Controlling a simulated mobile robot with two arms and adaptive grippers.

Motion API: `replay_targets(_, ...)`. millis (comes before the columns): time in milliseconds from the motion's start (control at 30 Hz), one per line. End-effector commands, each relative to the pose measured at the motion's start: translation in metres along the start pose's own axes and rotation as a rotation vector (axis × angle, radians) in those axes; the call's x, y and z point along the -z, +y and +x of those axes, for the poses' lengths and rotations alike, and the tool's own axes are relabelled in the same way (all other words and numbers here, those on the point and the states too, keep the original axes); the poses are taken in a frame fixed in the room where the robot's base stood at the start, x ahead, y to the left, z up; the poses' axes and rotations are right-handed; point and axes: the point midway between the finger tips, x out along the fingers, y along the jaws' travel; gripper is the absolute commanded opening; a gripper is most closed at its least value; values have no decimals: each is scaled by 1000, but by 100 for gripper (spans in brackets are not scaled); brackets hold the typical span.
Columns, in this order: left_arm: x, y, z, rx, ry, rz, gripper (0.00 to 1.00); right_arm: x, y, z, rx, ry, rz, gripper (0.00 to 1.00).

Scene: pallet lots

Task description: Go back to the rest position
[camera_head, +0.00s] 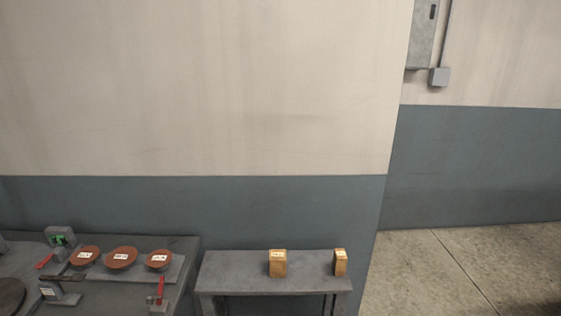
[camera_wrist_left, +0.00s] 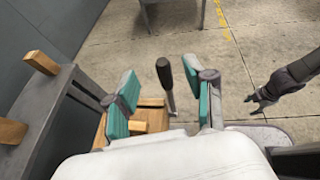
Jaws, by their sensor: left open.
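My left gripper (camera_wrist_left: 165,97) shows in the left wrist view with its two teal-padded fingers spread wide apart. No object is clamped between the pads. Below and behind the fingers are a light wooden surface (camera_wrist_left: 150,118) and a black-handled lever (camera_wrist_left: 165,77), partly hidden by the gripper. A dark gripper (camera_wrist_left: 252,103), seemingly my right one, comes in from the right edge over the floor; its fingers are too small to judge. Neither gripper shows in the head view.
A grey bench (camera_head: 225,267) by the wall bears two wooden boxes (camera_head: 278,263) (camera_head: 340,262), apart. Left of it, a dark table (camera_head: 185,245) holds three reddish-brown discs (camera_head: 122,257) and red-handled devices. Concrete floor (camera_head: 420,270) is clear at right.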

Motion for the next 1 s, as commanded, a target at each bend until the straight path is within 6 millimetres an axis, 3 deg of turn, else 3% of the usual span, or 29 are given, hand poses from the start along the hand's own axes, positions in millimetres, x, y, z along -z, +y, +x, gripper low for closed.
replay_targets(100, -69, -2, -14, -43, -332, -272, 54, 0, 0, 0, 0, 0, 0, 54)
replay_targets(167, -105, 11, -37, -84, -549, -479, 54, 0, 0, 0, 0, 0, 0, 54)
replay_targets(200, -123, 24, -58, -117, -698, -635, 54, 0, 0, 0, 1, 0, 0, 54)
replay_targets(300, -133, 67, -121, -215, -1048, -1055, 54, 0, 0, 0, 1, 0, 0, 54)
replay_targets(367, -115, 90, -158, -285, -1232, -1310, 54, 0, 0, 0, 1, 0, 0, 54)
replay_targets(467, -58, 111, -205, -417, -1486, -1724, 54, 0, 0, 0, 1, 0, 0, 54)
replay_targets(600, 36, 96, -238, -631, -1722, -2245, 54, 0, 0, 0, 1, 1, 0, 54)
replay_targets(667, 67, 80, -243, -716, -1773, -2418, 54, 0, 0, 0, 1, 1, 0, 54)
replay_targets(700, 84, 69, -245, 750, 1747, 2446, 54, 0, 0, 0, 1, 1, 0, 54)
replay_targets(800, 115, 40, -246, 764, 1554, 2314, 54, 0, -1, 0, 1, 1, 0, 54)
replay_targets(1000, 153, -16, -244, 788, 1264, 2112, 54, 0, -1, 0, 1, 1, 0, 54)
